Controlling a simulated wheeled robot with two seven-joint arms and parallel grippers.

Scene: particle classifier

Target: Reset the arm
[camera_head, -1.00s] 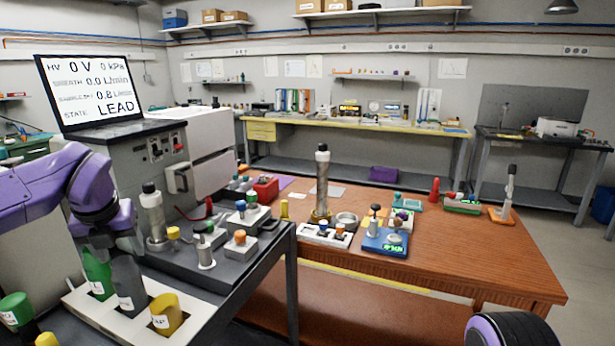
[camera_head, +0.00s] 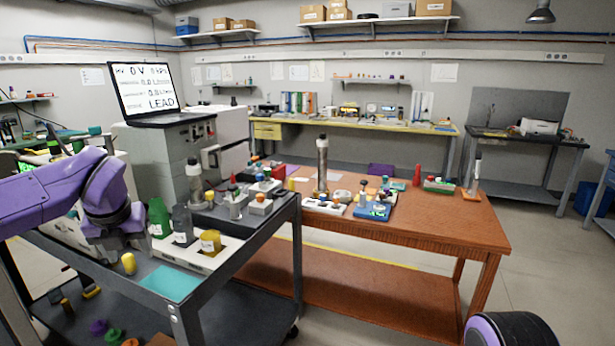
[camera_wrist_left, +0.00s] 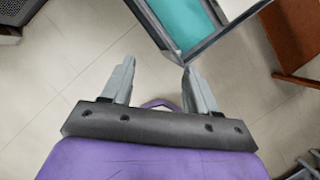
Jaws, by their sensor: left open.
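My left arm (camera_head: 50,198) is purple and comes in from the left in the head view. Its wrist hangs down in front of the grey cart. My left gripper (camera_wrist_left: 158,70) shows in the left wrist view with its two grey fingers apart and nothing between them. Below it is bare tiled floor, with the cart's corner and teal mat (camera_wrist_left: 182,22) ahead.
A wooden table (camera_head: 440,222) with several instruments stands to the right. The floor (camera_head: 540,270) at the right is clear.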

